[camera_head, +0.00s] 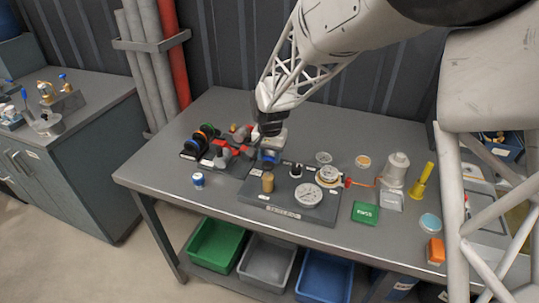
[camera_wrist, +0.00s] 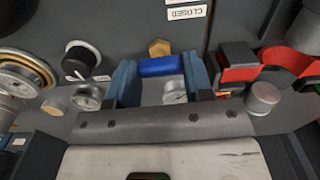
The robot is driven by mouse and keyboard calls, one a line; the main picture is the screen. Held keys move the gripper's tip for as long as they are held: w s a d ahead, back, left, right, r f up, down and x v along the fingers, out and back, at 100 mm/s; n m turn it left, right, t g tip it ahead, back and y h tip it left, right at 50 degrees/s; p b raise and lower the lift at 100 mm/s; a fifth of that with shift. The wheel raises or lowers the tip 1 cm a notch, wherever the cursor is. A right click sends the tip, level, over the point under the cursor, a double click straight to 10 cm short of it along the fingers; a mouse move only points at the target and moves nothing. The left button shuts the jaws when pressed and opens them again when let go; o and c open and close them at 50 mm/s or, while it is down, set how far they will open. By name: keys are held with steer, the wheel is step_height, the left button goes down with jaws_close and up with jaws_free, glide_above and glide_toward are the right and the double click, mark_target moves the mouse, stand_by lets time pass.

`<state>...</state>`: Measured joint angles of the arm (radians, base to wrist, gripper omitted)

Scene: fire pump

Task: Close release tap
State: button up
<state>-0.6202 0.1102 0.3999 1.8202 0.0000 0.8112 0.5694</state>
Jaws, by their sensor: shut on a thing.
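The release tap shows a bright blue handle (camera_wrist: 160,66) in the wrist view, with a brass hexagonal part (camera_wrist: 160,47) just beyond it. My gripper (camera_wrist: 161,77) has one blue-grey finger on each side of the handle and is shut on it. A white CLOSED label (camera_wrist: 187,12) sits on the grey surface beyond the tap. In the head view, my gripper (camera_head: 269,130) reaches down from above at the back left of the pump panel (camera_head: 262,208). Blue (camera_head: 269,157) shows just below it; the gripper hides much of the tap there.
Red-handled fittings (camera_head: 225,154) stand close left of my gripper. Gauges, including a large white one (camera_head: 308,194), and a brass knob (camera_head: 268,182) are on the panel. The table's front left is mostly clear.

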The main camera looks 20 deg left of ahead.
mark_target(270, 157)
steer(key=shift+m, duration=0.4)
steer(key=o, duration=0.9)
steer(key=shift+r, duration=0.15)
steer(key=shift+r, duration=3.8)
